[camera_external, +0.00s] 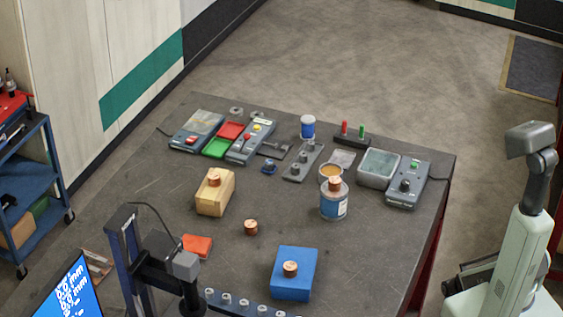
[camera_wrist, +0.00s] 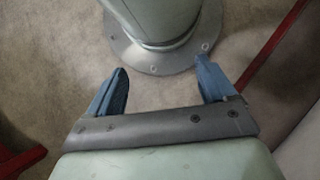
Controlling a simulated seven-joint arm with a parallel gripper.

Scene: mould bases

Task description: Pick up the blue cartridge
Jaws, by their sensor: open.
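Which thing is the blue cartridge I cannot tell for sure. A small dark blue piece (camera_external: 268,167) lies in the middle back of the table, by the grey devices. A blue and white cylinder (camera_external: 307,127) stands upright further back, to its right. A larger blue block (camera_external: 293,274) with a copper-coloured round piece (camera_external: 290,268) on top is at the front. My gripper (camera_wrist: 165,84) is open and empty in the wrist view, its two blue fingers wide apart above the floor, away from the table. None of these task things shows in the wrist view.
The dark table (camera_external: 385,235) also holds a wooden block (camera_external: 214,197), a labelled can (camera_external: 334,203), a red tray (camera_external: 231,131), a green tray (camera_external: 216,147) and several grey devices. A dark frame stands at the front left. The table's right front is bare.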

